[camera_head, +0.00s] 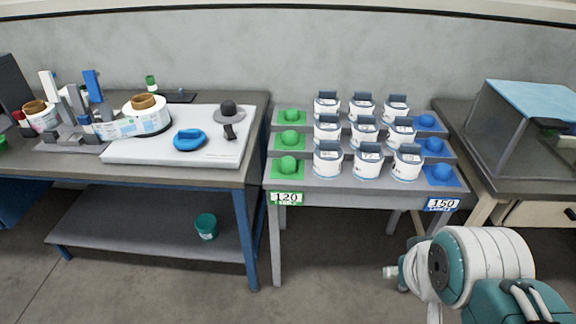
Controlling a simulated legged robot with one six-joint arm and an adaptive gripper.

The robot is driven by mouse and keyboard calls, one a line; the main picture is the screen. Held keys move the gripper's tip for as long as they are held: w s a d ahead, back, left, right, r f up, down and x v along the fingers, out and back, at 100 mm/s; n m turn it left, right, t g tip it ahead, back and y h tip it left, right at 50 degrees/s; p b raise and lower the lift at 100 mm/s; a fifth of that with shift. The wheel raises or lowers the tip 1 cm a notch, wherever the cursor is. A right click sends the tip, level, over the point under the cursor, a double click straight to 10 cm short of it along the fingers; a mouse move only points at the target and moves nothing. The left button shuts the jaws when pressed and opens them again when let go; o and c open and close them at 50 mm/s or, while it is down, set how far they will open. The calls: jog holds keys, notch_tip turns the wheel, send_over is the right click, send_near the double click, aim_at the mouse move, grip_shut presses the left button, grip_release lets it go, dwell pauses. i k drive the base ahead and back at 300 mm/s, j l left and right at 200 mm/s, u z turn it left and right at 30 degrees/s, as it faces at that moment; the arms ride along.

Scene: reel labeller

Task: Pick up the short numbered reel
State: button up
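Several white, cup-like pieces with dark blue tops stand in three rows on the tiered grey stand; one is the front-left piece (328,158). They carry small dark marks that are too small to read. A white reel with a brown core (146,114) sits on the labelling machine on the left table, and another brown-cored reel (40,116) is further left. I cannot tell which is the short numbered reel. My white and teal arm shows at the lower right, in front of the stand; my gripper cannot be made out.
Green knobs on plates (288,166) line the stand's left side above a "120" sign (286,198). Blue ones (441,174) line the right above a "150" sign (443,204). A clear-sided case (530,120) stands right. Floor before the stand is clear.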

aim_at(329, 156)
jog(key=i+l, duration=0.1)
jog(key=i, duration=0.45)
jog(key=i+l, duration=0.1)
jog(key=i, duration=0.95)
jog(key=l+u, duration=0.05)
